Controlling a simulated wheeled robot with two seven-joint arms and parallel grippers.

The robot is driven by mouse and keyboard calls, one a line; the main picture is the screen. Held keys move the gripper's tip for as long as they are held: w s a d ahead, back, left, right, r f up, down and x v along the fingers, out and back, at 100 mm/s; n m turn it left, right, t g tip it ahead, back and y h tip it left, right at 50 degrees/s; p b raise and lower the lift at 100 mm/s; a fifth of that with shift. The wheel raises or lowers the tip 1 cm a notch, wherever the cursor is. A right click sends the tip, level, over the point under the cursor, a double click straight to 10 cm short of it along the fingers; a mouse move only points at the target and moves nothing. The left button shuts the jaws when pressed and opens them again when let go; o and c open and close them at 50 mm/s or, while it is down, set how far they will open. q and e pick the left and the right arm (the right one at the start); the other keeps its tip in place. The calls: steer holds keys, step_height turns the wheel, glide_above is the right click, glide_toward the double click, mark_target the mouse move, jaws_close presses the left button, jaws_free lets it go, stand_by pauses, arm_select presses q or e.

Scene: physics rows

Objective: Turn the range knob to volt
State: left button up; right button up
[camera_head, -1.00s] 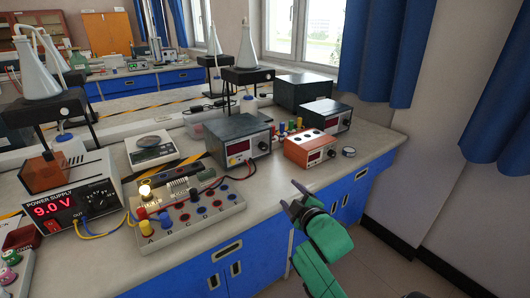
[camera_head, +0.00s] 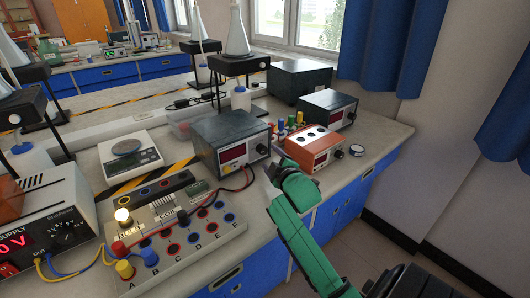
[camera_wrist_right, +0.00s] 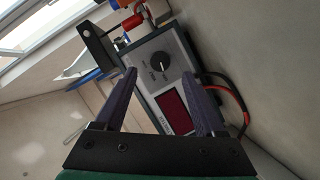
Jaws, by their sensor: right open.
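A dark grey meter (camera_head: 229,137) with a red display stands on the bench in the head view, red and black leads at its front. In the right wrist view its front panel (camera_wrist_right: 150,88) is tilted, with a round black range knob (camera_wrist_right: 159,61) above the dark red display (camera_wrist_right: 175,110). The knob has a white pointer mark; its small labels are too blurred to read. My right gripper (camera_wrist_right: 162,79) is open and empty, its fingers on either side of the panel in this view and apart from the knob. In the head view the right gripper (camera_head: 284,168) is just right of the meter.
A power supply (camera_head: 50,215) is at far left. A scale (camera_head: 128,155) sits behind the board.

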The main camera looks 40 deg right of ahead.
mark_target(264, 151)
steer(key=x, duration=0.6)
jaws_close()
steer(key=shift+r+p, duration=0.2)
steer(key=shift+p, duration=0.55)
steer(key=m+y+p, duration=0.1)
steer(key=m+p, duration=0.1)
steer(key=p, duration=0.2)
steer(key=m+g+y+p, duration=0.1)
steer(key=m+p, duration=0.1)
steer(key=p, duration=0.3)
steer(key=shift+d+r, duration=0.2)
steer(key=shift+f+m+y+p, duration=0.15)
steer(key=shift+m+y+p, duration=0.65)
arm_select(q)
step_height(264, 151, up, 13)
steer(key=w, duration=0.1)
steer(key=shift+w+d+p, duration=0.15)
steer(key=shift+w+p, duration=0.1)
steer(key=shift+p, duration=0.05)
arm_select(e)
steer(key=shift+f+m+y, duration=0.15)
steer(key=shift+m+y, duration=0.25)
steer(key=shift+m, duration=0.3)
arm_select(q)
steer(key=shift+f, duration=0.1)
